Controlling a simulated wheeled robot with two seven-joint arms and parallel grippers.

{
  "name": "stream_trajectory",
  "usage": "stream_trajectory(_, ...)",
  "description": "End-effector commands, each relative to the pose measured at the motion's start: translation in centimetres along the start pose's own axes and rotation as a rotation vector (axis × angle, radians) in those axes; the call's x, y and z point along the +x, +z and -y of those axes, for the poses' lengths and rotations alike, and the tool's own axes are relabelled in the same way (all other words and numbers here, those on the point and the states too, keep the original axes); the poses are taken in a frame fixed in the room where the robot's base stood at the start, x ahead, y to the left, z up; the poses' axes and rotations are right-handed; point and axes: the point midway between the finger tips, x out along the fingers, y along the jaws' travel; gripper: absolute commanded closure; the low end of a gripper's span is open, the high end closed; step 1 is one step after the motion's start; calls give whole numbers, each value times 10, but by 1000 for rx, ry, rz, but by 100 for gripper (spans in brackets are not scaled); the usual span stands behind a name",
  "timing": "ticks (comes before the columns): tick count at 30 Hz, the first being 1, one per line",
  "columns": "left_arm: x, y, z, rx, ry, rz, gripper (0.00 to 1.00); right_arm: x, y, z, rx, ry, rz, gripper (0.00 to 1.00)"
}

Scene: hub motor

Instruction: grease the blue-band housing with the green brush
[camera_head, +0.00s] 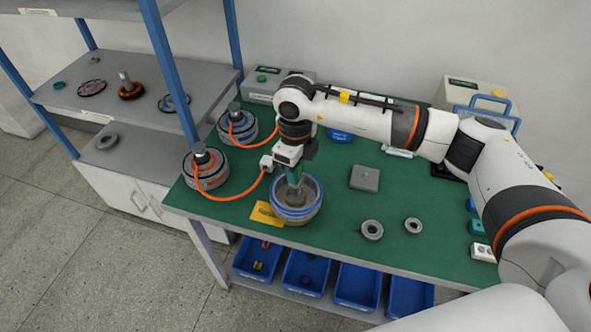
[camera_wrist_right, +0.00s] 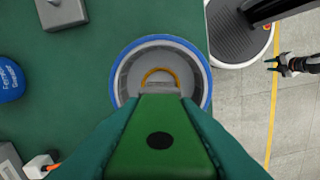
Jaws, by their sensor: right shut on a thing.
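The blue-band housing (camera_head: 284,214) is a round grey cup with a blue rim, standing on the green table. It also shows in the right wrist view (camera_wrist_right: 128,54). My right gripper (camera_head: 295,176) points down over it, shut on the green brush (camera_wrist_right: 160,140). The brush's lower end is inside the housing's opening; whether it touches the wall or floor is hidden. A yellow-orange arc (camera_wrist_right: 160,71) shows inside the housing just beyond the brush end. My left gripper (camera_wrist_right: 273,65) shows small in the right wrist view, open and empty, away from the table.
Two motors with orange cables (camera_head: 207,175) (camera_head: 238,128) stand at the table's left. A yellow card (camera_head: 265,214) lies beside the housing. A grey block (camera_head: 365,178) and two grey rings (camera_head: 372,230) (camera_head: 413,225) lie to the right. Blue bins (camera_head: 306,272) sit below the table.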

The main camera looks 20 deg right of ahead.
Motion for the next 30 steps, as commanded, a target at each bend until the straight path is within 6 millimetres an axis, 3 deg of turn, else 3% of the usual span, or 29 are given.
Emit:
stream_trajectory(19,-28,3,0,0,0,0,64,-55,0,0,0,0,-3,91)
stream_trajectory(30,-29,3,0,0,0,0,64,-58,0,0,0,0,-1,91)
